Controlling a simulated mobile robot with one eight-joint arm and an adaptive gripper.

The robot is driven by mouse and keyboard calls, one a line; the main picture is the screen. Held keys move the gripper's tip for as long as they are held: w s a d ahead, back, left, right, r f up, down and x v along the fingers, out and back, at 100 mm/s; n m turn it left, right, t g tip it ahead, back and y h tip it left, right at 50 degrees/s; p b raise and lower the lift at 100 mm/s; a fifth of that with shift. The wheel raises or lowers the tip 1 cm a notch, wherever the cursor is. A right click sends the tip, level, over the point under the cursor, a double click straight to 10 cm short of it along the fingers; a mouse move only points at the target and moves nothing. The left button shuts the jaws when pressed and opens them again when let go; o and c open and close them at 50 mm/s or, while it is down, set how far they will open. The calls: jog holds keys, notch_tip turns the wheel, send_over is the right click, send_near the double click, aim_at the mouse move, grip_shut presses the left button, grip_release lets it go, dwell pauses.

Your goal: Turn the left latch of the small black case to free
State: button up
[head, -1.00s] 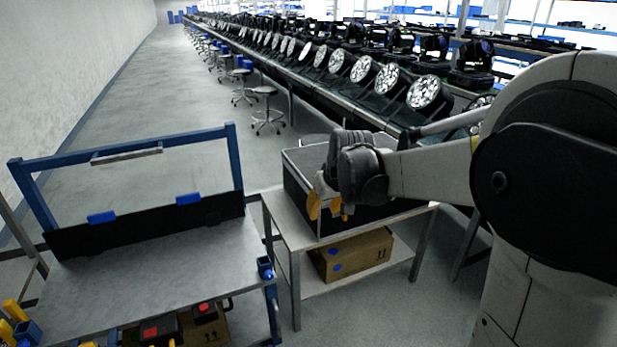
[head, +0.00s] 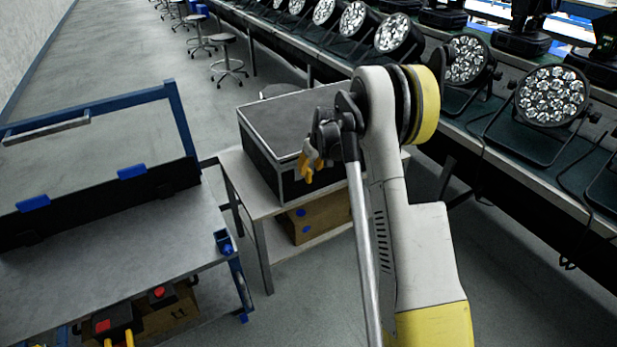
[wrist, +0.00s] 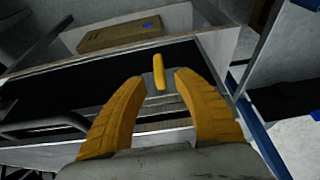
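The small black case (head: 262,158), with a grey top and pale metal edges, sits closed on a small table (head: 234,172). My gripper (head: 306,176) is at its near face, toward the right; my arm hides part of the case. In the wrist view my gripper (wrist: 157,78) has its two yellow ribbed fingers apart. A small yellow bar (wrist: 159,72), seemingly a latch handle, shows between the fingertips, in front of the dark case face (wrist: 80,85). No contact with the fingers is visible. I cannot tell which latch it is; the other latch is not clear.
A cardboard box (head: 325,217) lies on the table's lower shelf. A blue-framed workbench (head: 110,245) stands left. A long bench of par cans (head: 552,97) runs along the right and back. Stools (head: 226,55) stand behind; the floor at left back is clear.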

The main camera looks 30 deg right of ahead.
aim_at(309, 170)
jog(key=b+x, duration=0.1)
jog(key=x, duration=0.2)
jog(key=shift+w+f, duration=0.15)
jog(key=shift+f, duration=0.1)
grip_shut()
